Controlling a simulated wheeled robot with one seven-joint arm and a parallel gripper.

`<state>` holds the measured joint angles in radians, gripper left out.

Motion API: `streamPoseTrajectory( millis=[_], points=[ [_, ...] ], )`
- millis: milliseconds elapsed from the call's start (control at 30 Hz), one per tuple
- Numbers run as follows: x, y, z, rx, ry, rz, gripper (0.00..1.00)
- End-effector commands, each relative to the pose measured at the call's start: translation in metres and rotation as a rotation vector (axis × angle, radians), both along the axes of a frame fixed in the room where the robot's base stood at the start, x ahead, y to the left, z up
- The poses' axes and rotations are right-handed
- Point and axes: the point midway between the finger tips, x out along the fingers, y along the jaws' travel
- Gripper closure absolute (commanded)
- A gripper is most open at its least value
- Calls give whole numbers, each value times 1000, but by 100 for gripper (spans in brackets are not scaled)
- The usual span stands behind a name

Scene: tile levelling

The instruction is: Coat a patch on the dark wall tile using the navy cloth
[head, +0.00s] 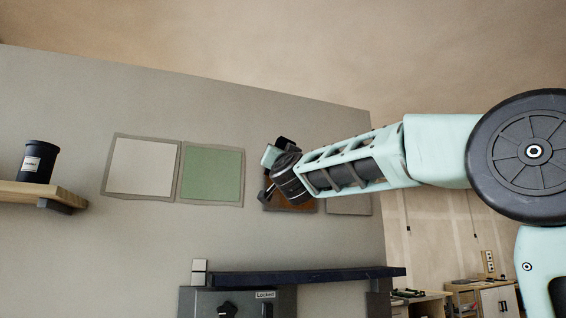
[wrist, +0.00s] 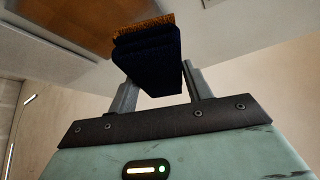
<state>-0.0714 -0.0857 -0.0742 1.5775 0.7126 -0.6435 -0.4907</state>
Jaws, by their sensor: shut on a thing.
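My gripper (wrist: 158,85) is shut on the navy cloth (wrist: 150,62), a dark folded block with an orange-brown fringe along its far edge. In the head view, my gripper (head: 271,157) is in front of a dark brown tile (head: 302,207) on the wall, and my arm covers much of that tile. In the wrist view, a brown tile surface (wrist: 75,22) shows at the upper left, left of the cloth. I cannot tell whether the cloth touches the wall.
A white tile (head: 143,166) and a green tile (head: 212,174) hang to the left; a grey tile (head: 350,205) is on the right. A black cup (head: 38,162) stands on a wooden shelf (head: 28,194). A dark navy ledge (head: 300,276) runs below, above a box labelled Locked (head: 265,295).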

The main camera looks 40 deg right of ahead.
Motion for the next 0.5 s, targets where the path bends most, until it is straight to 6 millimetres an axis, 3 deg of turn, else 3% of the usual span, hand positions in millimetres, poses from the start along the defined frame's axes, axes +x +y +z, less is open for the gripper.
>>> streamPoseTrajectory(
  millis=[500],
  points=[
    [4, -2, -1, 2, 5, -9, 69]
  ],
)
